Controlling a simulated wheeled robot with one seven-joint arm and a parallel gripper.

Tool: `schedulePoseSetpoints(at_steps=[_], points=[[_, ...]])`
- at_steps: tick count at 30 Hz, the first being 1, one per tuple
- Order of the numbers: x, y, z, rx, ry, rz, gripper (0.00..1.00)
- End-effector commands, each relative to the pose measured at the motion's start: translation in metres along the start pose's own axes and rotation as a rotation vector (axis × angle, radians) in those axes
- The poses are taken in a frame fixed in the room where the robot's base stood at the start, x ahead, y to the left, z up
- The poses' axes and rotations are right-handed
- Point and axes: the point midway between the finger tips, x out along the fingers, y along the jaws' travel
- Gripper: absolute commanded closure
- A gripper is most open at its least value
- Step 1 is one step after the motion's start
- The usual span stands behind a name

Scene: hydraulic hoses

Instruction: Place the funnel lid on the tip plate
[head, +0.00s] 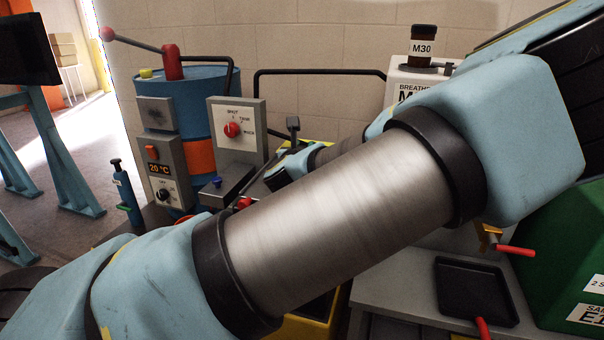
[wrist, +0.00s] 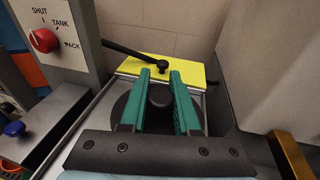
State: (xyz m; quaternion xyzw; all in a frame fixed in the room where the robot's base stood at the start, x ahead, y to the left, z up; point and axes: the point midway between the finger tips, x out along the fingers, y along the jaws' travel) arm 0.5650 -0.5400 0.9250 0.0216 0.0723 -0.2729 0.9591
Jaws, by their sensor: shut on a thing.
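In the wrist view my gripper (wrist: 160,76) points away from the camera with its two teal fingers on either side of a dark round knob. The knob seems to belong to the wide dark round lid (wrist: 122,106), which I take as the funnel lid; my gripper is shut on it. The fingers and palm cover much of the lid. I cannot tell whether the lid rests on the grey surface below. A yellow plate (wrist: 190,70) lies just beyond the fingertips; I cannot tell whether it is the tip plate.
A black lever (wrist: 128,51) reaches over the yellow plate. A control box with a red knob (wrist: 43,40) and a grey box with a blue knob (wrist: 14,129) stand at left. A pale housing (wrist: 275,65) closes the right side. A black tray (head: 473,291) lies at lower right.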

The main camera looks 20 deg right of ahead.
Motion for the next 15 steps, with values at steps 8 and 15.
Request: schedulePoseSetpoints(at_steps=[8, 15], points=[[0.004, 0.001, -0.029, 0.001, -0.001, 0.002, 1.00], [0.009, 0.001, -0.059, 0.001, 0.000, 0.002, 1.00]])
